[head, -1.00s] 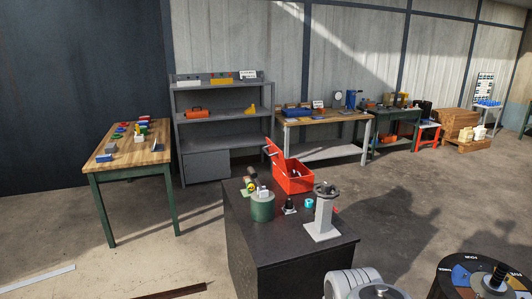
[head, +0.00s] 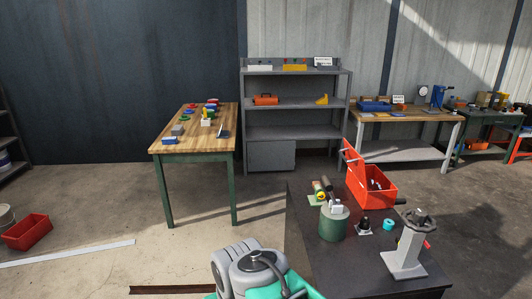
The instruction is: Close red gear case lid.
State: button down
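The red gear case (head: 378,199) stands on the dark workbench (head: 345,262) at the right of the head view. Its red lid (head: 354,166) is open and stands up, tilted, at the case's left side. Small dark and light items show inside the case; what they are is too small to tell. My gripper is not in view, so whether it is open or shut does not show.
A green cylinder (head: 334,225), a small black part (head: 364,226), a teal ring (head: 388,225) and a grey stand with a dark handwheel (head: 408,250) share the bench. A wooden table (head: 180,145) and grey shelf (head: 290,132) stand behind. The floor left of the bench is mostly open.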

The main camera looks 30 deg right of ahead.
aim_at(356, 164)
jog(key=u, duration=0.3)
jog(key=i, duration=1.4)
jog(key=z, duration=0.55)
jog(key=i, duration=1.15)
jog(key=z, duration=1.1)
jog(key=i, duration=0.35)
jog(key=z, duration=0.3)
